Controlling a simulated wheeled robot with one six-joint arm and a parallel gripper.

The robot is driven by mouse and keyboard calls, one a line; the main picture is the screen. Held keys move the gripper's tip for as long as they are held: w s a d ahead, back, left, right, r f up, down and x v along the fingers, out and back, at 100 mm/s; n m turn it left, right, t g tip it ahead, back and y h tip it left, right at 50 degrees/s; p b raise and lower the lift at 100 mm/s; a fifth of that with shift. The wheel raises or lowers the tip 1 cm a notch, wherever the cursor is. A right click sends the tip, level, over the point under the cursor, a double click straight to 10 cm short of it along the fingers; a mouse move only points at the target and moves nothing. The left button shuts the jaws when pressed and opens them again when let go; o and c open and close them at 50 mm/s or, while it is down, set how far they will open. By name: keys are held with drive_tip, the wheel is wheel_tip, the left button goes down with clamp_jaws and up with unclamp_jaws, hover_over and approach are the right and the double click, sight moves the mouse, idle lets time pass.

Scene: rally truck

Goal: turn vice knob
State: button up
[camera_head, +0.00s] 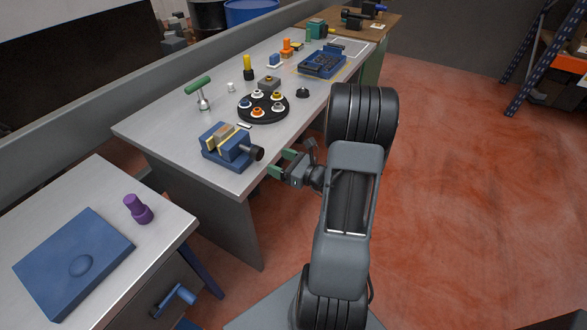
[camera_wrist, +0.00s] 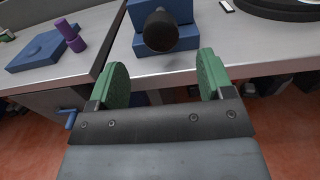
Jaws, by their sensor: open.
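The blue vice (camera_head: 224,143) stands at the near end of the long grey bench. Its round black knob (camera_head: 257,153) sticks out to the right, over the bench's edge. In the wrist view the knob (camera_wrist: 161,31) points towards me, with the blue vice body (camera_wrist: 183,47) behind it. My gripper (camera_head: 281,164) has green finger pads and is open and empty. It is just off the bench's edge, to the right of the knob and apart from it. In the wrist view my fingers (camera_wrist: 160,82) are spread wide, and the knob is seen above the gap between them.
The long bench (camera_head: 170,133) also holds a round black tray (camera_head: 243,115) with several fittings, a green-handled tool (camera_head: 198,88) and a blue fixture (camera_head: 321,63). A nearer table (camera_head: 165,222) at left holds a blue plate (camera_head: 72,262) and a purple knob (camera_head: 137,208). The red floor (camera_head: 450,200) at right is clear.

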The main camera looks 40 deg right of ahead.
drive_tip(key=shift+v, duration=2.4)
